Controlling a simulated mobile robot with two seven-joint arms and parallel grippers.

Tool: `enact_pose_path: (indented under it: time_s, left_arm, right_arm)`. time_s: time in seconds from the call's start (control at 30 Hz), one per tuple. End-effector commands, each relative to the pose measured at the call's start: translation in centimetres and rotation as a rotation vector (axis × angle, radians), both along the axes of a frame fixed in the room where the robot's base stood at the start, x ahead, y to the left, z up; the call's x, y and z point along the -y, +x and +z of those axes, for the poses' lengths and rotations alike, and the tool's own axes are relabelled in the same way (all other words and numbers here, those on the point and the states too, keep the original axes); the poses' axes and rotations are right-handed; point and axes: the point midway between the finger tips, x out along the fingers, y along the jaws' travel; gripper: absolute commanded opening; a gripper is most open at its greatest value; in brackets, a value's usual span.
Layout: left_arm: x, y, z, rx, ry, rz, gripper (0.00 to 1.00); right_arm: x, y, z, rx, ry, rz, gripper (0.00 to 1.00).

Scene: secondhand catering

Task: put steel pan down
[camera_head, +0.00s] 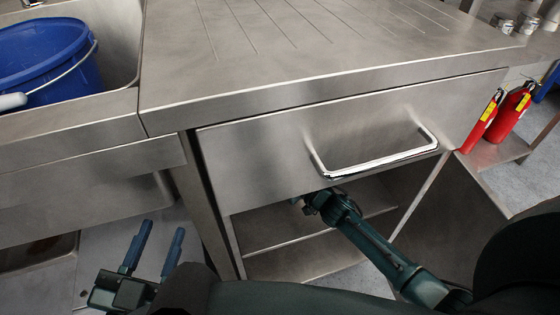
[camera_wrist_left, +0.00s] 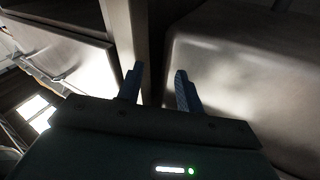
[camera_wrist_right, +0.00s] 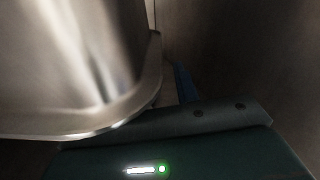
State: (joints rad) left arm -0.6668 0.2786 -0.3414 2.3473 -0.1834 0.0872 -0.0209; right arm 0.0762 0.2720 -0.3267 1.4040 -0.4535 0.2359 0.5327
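The steel pan is a large, shiny curved wall with a flared rim (camera_wrist_right: 152,95) filling the left of the right wrist view. My right gripper is close beside it there; one blue finger (camera_wrist_right: 184,84) stands just right of the rim with a dark gap between, and the other finger is hidden behind the pan. In the head view my right arm reaches under the drawer, and its gripper (camera_head: 312,202) is partly covered by the drawer front; the pan cannot be made out there. My left gripper (camera_head: 156,248) is open and empty, in front of the sink unit; its spread fingers also show in the left wrist view (camera_wrist_left: 158,88).
A steel drawer (camera_head: 255,160) with a bar handle (camera_head: 375,164) hangs above an open shelf (camera_head: 290,258). The worktop (camera_head: 300,40) above is clear nearby. A blue bucket (camera_head: 40,60) stands in the sink at left. Red fire extinguishers (camera_head: 510,112) stand at right.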

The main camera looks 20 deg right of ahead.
Motion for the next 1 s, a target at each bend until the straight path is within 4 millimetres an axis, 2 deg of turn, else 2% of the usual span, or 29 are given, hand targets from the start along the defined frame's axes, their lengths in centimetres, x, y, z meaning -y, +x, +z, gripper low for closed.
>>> enact_pose_path:
  time_s: [0.17, 0.27, 0.5, 0.7, 1.0]
  left_arm:
    - [0.0, 0.0, 0.7, 0.005, 0.019, 0.001, 0.36]
    - [-0.4, 0.0, -0.1, -0.037, 0.032, 0.019, 0.36]
    - [-0.9, 0.2, -0.2, -0.115, 0.040, 0.045, 0.36]
    - [-1.1, 0.3, -0.3, -0.145, 0.041, 0.051, 0.36]
    - [-1.1, 0.3, -0.3, -0.148, 0.041, 0.053, 0.36]
  right_arm:
    - [1.2, -2.7, 0.0, -0.006, -0.003, 0.000, 0.30]
    - [2.1, -4.7, 0.0, -0.007, -0.002, -0.001, 0.30]
    - [4.1, -9.0, 0.0, -0.005, -0.001, -0.001, 0.30]
    - [4.9, -10.7, 0.0, -0.001, -0.002, 0.000, 0.30]
    - [5.0, -10.9, -0.1, 0.000, -0.001, 0.000, 0.30]
